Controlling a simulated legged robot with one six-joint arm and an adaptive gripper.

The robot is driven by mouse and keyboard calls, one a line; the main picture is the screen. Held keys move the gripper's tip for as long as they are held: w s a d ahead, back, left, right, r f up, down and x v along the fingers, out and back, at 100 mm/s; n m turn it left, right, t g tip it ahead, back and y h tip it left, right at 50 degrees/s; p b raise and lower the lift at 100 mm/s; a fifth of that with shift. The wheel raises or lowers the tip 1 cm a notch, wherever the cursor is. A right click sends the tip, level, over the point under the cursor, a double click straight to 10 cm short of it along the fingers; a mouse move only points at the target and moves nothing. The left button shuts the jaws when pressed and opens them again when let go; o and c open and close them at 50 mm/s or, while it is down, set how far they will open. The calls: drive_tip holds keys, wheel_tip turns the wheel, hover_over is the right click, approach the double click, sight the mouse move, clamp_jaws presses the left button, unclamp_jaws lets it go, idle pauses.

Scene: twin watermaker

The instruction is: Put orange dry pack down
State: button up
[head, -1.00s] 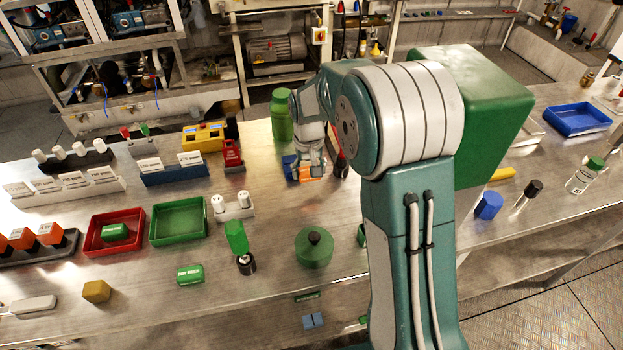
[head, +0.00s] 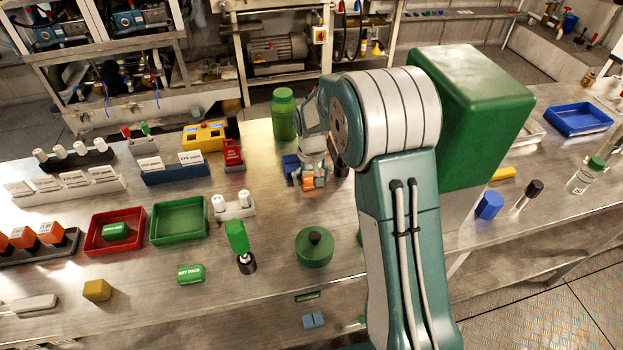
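The orange dry pack (head: 308,184) is small and partly hidden at the end of my gripper (head: 311,177), which points down over the middle of the metal bench. My gripper appears shut on the pack. The fingers are small in the view, and I cannot tell whether the pack touches the bench. A green pack lettered DRY PACK (head: 190,273) lies on the bench front. Another green pack (head: 116,230) lies in the red tray (head: 88,243). The green tray (head: 179,242) looks empty.
A blue object (head: 290,167) stands close left of my gripper, and a dark bottle (head: 341,167) close right. A green jar (head: 284,115) stands behind. A round green lidded pot (head: 314,249) stands in front. Orange blocks (head: 50,232) stand in a rack at left. Bench between gripper and pot is bare.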

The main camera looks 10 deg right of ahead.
wheel_tip(320, 180, up, 12)
drive_tip(key=s+r+t, duration=0.3)
drive_tip(key=s+r, duration=0.8)
drive_tip(key=s, duration=0.3)
drive_tip(key=s+d+f+t, duration=0.1)
drive_tip(key=s+t, duration=0.2)
drive_tip(key=s, duration=1.2)
drive_tip(key=w+f+g, duration=0.1)
drive_tip(key=w+f, duration=0.2)
drive_tip(key=w, duration=1)
drive_tip(key=w+f, duration=0.5)
drive_tip(key=f, duration=0.1)
drive_tip(key=w+f, duration=0.5)
drive_tip(key=f, duration=0.1)
drive_tip(key=w+a+f, duration=0.1)
drive_tip(key=w+f, duration=0.5)
drive_tip(key=f, duration=0.1)
drive_tip(key=shift+g, duration=0.3)
drive_tip(key=c, duration=1.1)
